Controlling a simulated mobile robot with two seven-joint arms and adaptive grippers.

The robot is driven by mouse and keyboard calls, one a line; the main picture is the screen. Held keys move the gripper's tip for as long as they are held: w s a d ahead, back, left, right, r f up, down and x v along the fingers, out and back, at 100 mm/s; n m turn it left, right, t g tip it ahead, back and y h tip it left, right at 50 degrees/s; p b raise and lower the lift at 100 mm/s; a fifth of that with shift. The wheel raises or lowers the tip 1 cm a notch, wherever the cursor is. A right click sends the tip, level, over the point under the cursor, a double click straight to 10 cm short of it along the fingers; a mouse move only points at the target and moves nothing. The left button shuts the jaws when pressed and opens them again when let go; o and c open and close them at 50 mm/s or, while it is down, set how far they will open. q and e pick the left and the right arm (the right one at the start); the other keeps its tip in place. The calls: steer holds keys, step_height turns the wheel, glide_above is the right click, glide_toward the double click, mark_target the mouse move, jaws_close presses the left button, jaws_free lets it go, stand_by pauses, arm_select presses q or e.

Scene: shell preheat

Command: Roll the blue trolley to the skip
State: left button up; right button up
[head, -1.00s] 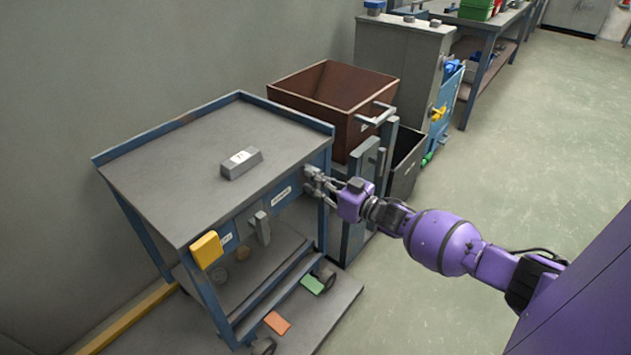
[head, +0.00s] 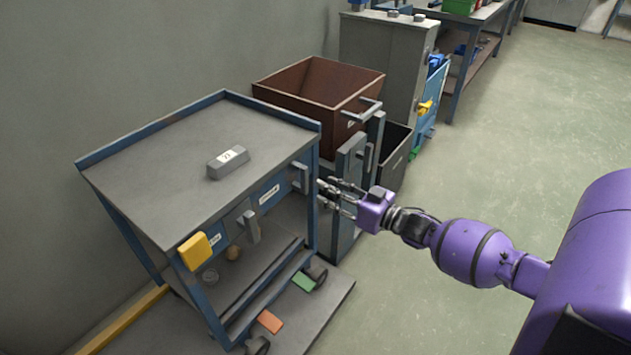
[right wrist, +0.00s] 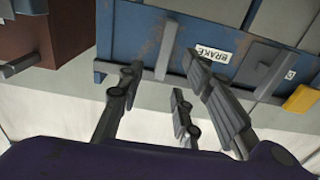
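The blue trolley (head: 150,215) stands at the left in the head view, with a grey top and blue frame. On its front are a right grey handle (head: 300,177), a middle grey lever (head: 250,228) and a yellow pad (head: 195,251). My right gripper (head: 328,194) is open and empty, just right of the right handle and apart from it. In the right wrist view that handle (right wrist: 167,50) shows beyond the spread fingers, beside a "BRAKE" label (right wrist: 212,52). A brown open bin (head: 345,120), possibly the skip, stands behind the trolley. My left gripper is out of view.
A grey labelled block (head: 228,162) lies on the trolley top. Green (head: 304,282) and orange (head: 269,321) pedals sit low at its front. A grey cabinet (head: 385,65) and a workbench (head: 470,30) stand farther back. The floor (head: 530,130) at right is clear.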

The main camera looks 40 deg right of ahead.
steer(key=shift+v, duration=1.75)
